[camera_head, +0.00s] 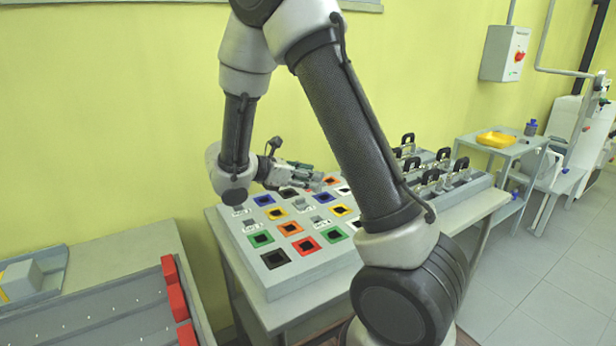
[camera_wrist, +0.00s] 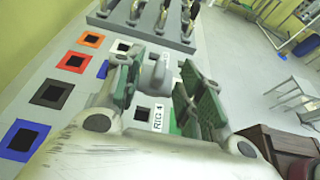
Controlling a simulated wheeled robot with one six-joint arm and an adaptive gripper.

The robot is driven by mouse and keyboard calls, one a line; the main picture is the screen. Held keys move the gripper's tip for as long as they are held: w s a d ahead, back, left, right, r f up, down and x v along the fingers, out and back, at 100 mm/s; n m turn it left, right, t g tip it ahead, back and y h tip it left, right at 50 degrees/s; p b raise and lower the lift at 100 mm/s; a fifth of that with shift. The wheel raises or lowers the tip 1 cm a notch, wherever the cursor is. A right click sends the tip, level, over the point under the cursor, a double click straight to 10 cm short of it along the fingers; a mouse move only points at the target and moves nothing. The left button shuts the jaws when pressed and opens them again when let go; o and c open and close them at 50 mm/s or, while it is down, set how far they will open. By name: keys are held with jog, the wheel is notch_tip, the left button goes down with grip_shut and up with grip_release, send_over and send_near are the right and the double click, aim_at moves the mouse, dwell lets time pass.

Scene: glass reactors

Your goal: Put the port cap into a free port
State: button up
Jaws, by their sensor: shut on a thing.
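My gripper (camera_head: 312,180) is over the far part of the grey port board (camera_head: 258,270). In the wrist view its two green-padded fingers (camera_wrist: 160,65) stand on either side of a grey port cap (camera_wrist: 156,76), shut on it. A label reading like "RIG 4" (camera_wrist: 158,117) shows just below the cap. I cannot tell whether the cap is clear of the board. Ports with coloured frames and dark square openings show, including a red port (camera_wrist: 74,62), an orange port (camera_wrist: 91,40), a black port (camera_wrist: 51,93) and a blue port (camera_wrist: 24,138). Other grey caps (camera_head: 320,222) sit on the board.
A rack with several black-handled items (camera_head: 432,175) stands beyond the board. A bench with red blocks (camera_head: 178,303) is at the left. A side table with a yellow tray (camera_head: 496,139) is at the back right. The yellow-green wall is close behind the board.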

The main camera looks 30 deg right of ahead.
aim_at(308, 222)
jog(key=shift+f, duration=5.65)
jog(key=shift+f, duration=0.25)
jog(key=o, duration=1.1)
jog(key=v, duration=1.2)
jog(key=shift+r, duration=0.1)
